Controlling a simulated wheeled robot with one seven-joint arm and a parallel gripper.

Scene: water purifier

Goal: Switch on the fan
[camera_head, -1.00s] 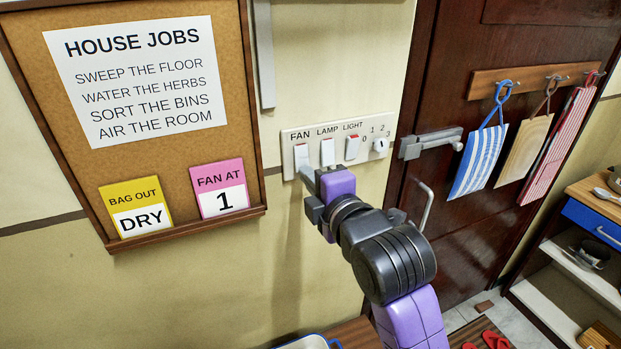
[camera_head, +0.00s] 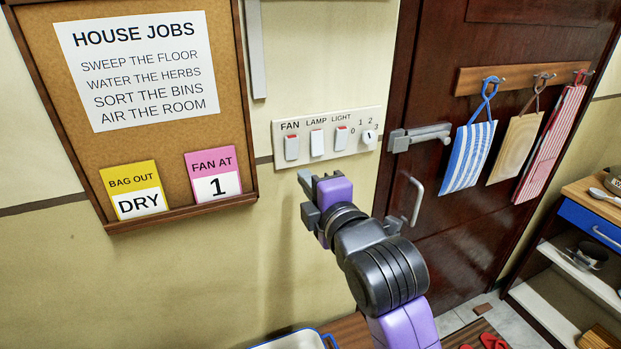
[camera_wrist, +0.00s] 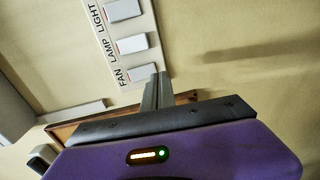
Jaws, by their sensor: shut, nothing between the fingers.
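A white switch plate (camera_head: 328,133) on the wall holds rockers marked FAN, LAMP and LIGHT and a numbered dial (camera_head: 369,137). The LAMP rocker (camera_head: 317,143) looks mostly white. I cannot read the dial's setting surely. My gripper (camera_head: 304,181) is shut and empty, below the FAN rocker and apart from the plate. In the wrist view, the shut fingers (camera_wrist: 156,90) point towards the FAN rocker (camera_wrist: 145,71).
A cork board (camera_head: 150,140) at left carries a pink card (camera_head: 218,174) reading FAN AT 1 and a yellow card (camera_head: 134,190). The wall below the plate is clear.

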